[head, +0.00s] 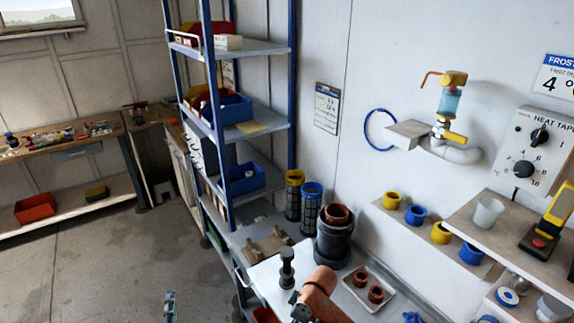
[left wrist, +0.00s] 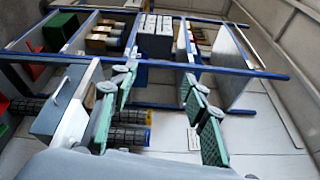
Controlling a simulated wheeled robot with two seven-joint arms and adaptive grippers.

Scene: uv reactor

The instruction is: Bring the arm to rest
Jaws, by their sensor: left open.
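My left gripper (head: 170,307) shows only as a small grey and teal tip at the bottom edge of the head view, over the floor left of the bench. In the left wrist view, its green-padded fingers (left wrist: 163,112) stand wide apart with nothing between them. The blue-framed shelf rack (left wrist: 225,70) lies beyond them in that view. Most of both arms is out of view.
The shelf rack (head: 250,48) stands left of the white bench (head: 262,280). The bench bears a black pot (head: 333,245), a tray (head: 350,288) with brown cups, and a dark spindle-shaped part (head: 287,268). Bare floor (head: 110,260) lies to the left.

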